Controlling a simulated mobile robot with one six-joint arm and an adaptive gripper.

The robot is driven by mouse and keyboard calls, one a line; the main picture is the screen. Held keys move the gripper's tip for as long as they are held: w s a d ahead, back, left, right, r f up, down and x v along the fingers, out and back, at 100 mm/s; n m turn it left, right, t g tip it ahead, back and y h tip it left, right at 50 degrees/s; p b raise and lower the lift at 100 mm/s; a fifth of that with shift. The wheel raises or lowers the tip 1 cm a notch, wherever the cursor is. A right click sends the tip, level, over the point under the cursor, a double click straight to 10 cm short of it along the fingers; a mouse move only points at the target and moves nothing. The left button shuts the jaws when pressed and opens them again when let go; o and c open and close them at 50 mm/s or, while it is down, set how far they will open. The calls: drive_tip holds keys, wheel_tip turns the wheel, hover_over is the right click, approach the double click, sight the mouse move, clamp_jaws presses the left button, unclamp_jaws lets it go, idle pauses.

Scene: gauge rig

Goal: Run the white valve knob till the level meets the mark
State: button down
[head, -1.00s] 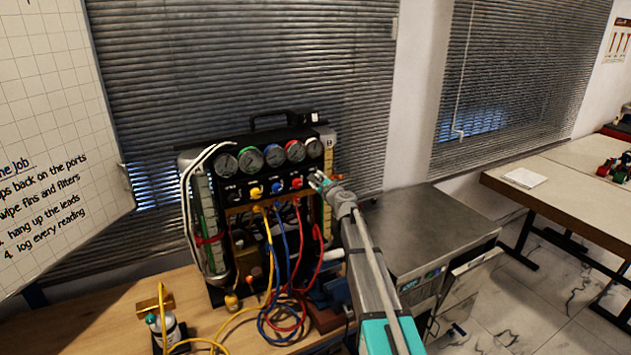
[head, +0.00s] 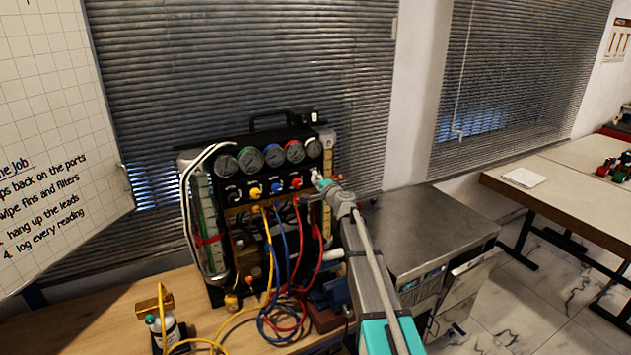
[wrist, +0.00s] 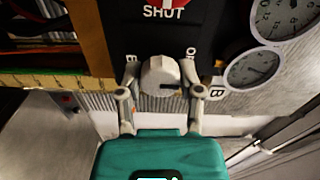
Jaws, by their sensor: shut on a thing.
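The white valve knob (wrist: 161,76) is on the black panel of the gauge rig (head: 262,142). My gripper (wrist: 160,80) is shut on it, one finger on each side, and the knob's dark pointer line faces right in the wrist view. In the head view my gripper (head: 319,180) is at the panel's right end, below the rightmost gauge. A yellow scale strip (wrist: 52,82) beside the rig carries a level tube that I cannot read. Another tube (head: 203,205) with green liquid stands at the rig's left side. The mark is too small to make out.
Black, yellow, blue and red knobs (head: 296,183) sit left of my gripper. Yellow, blue and red hoses (head: 283,250) hang below the panel. A bottle (head: 162,328) stands on the wooden bench (head: 90,315). A steel-topped cabinet (head: 430,225) is at right.

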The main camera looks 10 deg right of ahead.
drive_tip(key=shift+s+n, duration=0.15)
drive_tip(key=shift+n, duration=0.25)
drive_tip(key=shift+c, duration=1.3)
unclamp_jaws()
drive_tip(key=v, duration=1.1)
drive_tip(key=shift+s+d, duration=0.2)
drive_tip(key=shift+s, duration=0.15)
